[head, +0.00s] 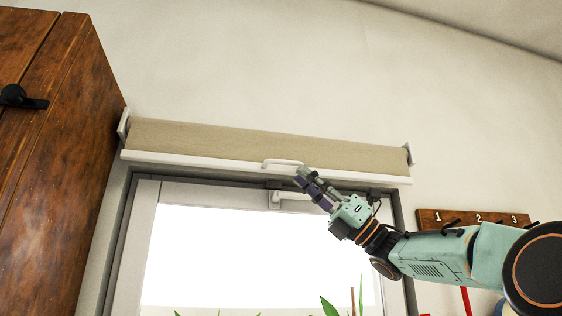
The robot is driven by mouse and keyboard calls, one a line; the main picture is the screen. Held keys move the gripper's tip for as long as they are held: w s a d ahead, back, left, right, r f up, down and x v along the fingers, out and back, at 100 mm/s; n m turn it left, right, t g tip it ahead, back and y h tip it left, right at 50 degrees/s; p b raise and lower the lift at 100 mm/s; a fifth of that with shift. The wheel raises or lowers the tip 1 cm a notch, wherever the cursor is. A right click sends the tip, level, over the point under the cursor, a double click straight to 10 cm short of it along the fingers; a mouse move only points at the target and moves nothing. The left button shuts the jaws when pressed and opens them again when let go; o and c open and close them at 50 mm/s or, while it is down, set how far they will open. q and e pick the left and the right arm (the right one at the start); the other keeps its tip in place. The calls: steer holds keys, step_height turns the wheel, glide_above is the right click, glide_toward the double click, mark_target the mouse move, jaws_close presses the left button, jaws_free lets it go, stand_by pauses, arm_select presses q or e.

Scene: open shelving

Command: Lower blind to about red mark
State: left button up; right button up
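The beige blind (250,143) is rolled up above the window, with a white bar (200,161) along its lower edge. A small white handle (283,162) stands out from the middle of the bar. My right gripper (303,176) is just below the right end of this handle, its fingertips pointing up and left. The fingers overlap in this view, so I cannot tell whether they are open or touch the handle. My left gripper is not in view. No red mark on the window frame can be made out.
The window (250,255) is bright, with a grey frame and plant leaves (330,306) at its bottom. A wooden cabinet (50,150) stands close on the left. A numbered hook board (450,217) is on the right wall, with a red strip (466,300) below it.

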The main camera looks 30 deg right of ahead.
mark_target(286, 163)
steer(key=p+x, duration=0.1)
steer(key=x, duration=0.1)
steer(key=p+x, duration=0.1)
steer(key=x, duration=0.1)
steer(key=shift+w+r, duration=0.1)
steer(key=shift+w, duration=0.2)
steer(key=shift+w+d+r+p, duration=0.1)
steer(key=shift+w+r+p, duration=0.05)
steer(key=shift+r+p, duration=0.4)
steer(key=shift+a+r, duration=0.15)
steer(key=shift+a, duration=0.1)
steer(key=shift+a+r, duration=0.25)
steer(key=shift+a, duration=0.7)
steer(key=shift+w+d+f, duration=0.15)
steer(key=shift+w+d, duration=0.1)
steer(key=shift+c, duration=0.4)
steer(key=shift+s+d, duration=0.1)
steer(key=shift+d, duration=0.25)
steer(key=c, duration=0.3)
steer(key=shift+s+a, duration=0.1)
jaws_close()
